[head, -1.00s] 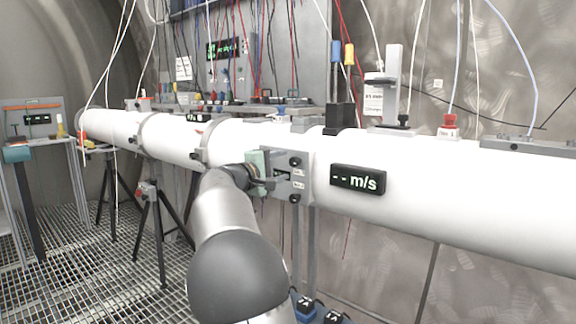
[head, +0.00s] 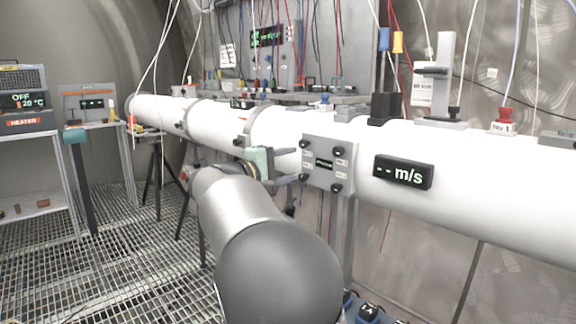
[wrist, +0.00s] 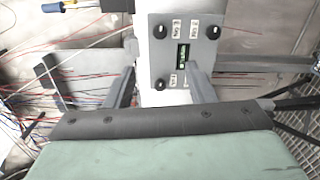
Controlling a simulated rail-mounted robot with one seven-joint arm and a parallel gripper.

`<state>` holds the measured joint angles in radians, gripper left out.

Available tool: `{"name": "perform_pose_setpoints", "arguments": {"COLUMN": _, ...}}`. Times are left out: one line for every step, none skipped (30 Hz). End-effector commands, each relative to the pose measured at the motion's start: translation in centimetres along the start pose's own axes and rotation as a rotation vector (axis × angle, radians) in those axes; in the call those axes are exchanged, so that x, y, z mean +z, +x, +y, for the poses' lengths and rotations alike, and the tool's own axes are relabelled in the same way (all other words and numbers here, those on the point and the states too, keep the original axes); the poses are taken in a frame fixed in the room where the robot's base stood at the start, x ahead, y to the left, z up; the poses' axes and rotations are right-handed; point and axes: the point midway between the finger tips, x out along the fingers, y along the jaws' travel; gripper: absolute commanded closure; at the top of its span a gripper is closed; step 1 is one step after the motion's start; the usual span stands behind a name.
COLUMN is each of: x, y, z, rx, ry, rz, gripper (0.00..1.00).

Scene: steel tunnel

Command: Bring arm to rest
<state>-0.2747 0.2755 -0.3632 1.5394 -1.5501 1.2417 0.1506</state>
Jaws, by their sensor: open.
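My gripper (head: 290,165) is in front of the white pipe, just left of a grey panel (head: 330,163) with several black knobs and a small green display. In the wrist view my gripper (wrist: 161,82) has its two fingers spread apart with nothing between them. The panel (wrist: 186,25) lies beyond the fingertips there, with its knobs and labels in sight. In the head view my arm reaches up from the bottom centre, bent, and its wrist covers part of the pipe.
The long white pipe (head: 480,185) runs across the view and carries a display reading "-- m/s" (head: 403,172). A heater unit (head: 24,100) reading OFF, 20 °C stands at far left. Tripods (head: 158,180) stand under the pipe. The grated floor (head: 110,250) at left is open.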

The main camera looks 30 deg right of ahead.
Motion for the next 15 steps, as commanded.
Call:
{"name": "perform_pose_setpoints", "arguments": {"x": 0.0, "y": 0.0, "z": 0.0, "rx": 0.0, "ry": 0.0, "rz": 0.0, "gripper": 0.5}}
{"name": "perform_pose_setpoints", "arguments": {"x": 0.0, "y": 0.0, "z": 0.0, "rx": 0.0, "ry": 0.0, "rz": 0.0, "gripper": 0.5}}
{"name": "perform_pose_setpoints", "arguments": {"x": 0.0, "y": 0.0, "z": 0.0, "rx": 0.0, "ry": 0.0, "rz": 0.0, "gripper": 0.5}}
{"name": "perform_pose_setpoints", "arguments": {"x": 0.0, "y": 0.0, "z": 0.0, "rx": 0.0, "ry": 0.0, "rz": 0.0, "gripper": 0.5}}
{"name": "perform_pose_setpoints", "arguments": {"x": 0.0, "y": 0.0, "z": 0.0, "rx": 0.0, "ry": 0.0, "rz": 0.0, "gripper": 0.5}}
{"name": "perform_pose_setpoints", "arguments": {"x": 0.0, "y": 0.0, "z": 0.0, "rx": -0.001, "ry": 0.0, "rz": 0.0, "gripper": 0.5}}
{"name": "perform_pose_setpoints", "arguments": {"x": 0.1, "y": 0.0, "z": 0.0, "rx": -0.004, "ry": 0.0, "rz": 0.0, "gripper": 0.5}}
{"name": "perform_pose_setpoints", "arguments": {"x": 0.2, "y": 0.0, "z": 0.1, "rx": -0.013, "ry": 0.0, "rz": 0.001, "gripper": 0.5}}
{"name": "perform_pose_setpoints", "arguments": {"x": 0.6, "y": 0.0, "z": 0.0, "rx": -0.038, "ry": 0.001, "rz": 0.002, "gripper": 0.5}}
{"name": "perform_pose_setpoints", "arguments": {"x": 1.0, "y": 0.0, "z": -0.1, "rx": -0.067, "ry": 0.002, "rz": 0.005, "gripper": 0.5}}
{"name": "perform_pose_setpoints", "arguments": {"x": 1.5, "y": -0.1, "z": -0.3, "rx": -0.106, "ry": 0.004, "rz": 0.008, "gripper": 0.5}}
{"name": "perform_pose_setpoints", "arguments": {"x": 2.5, "y": -0.3, "z": -0.7, "rx": -0.175, "ry": 0.007, "rz": 0.012, "gripper": 0.5}}
{"name": "perform_pose_setpoints", "arguments": {"x": 3.3, "y": -0.7, "z": -1.1, "rx": -0.237, "ry": 0.01, "rz": 0.015, "gripper": 0.5}}
{"name": "perform_pose_setpoints", "arguments": {"x": 4.3, "y": -1.2, "z": -1.7, "rx": -0.309, "ry": 0.014, "rz": 0.02, "gripper": 0.5}}
{"name": "perform_pose_setpoints", "arguments": {"x": 5.7, "y": -2.3, "z": -2.5, "rx": -0.412, "ry": 0.02, "rz": 0.027, "gripper": 0.5}}
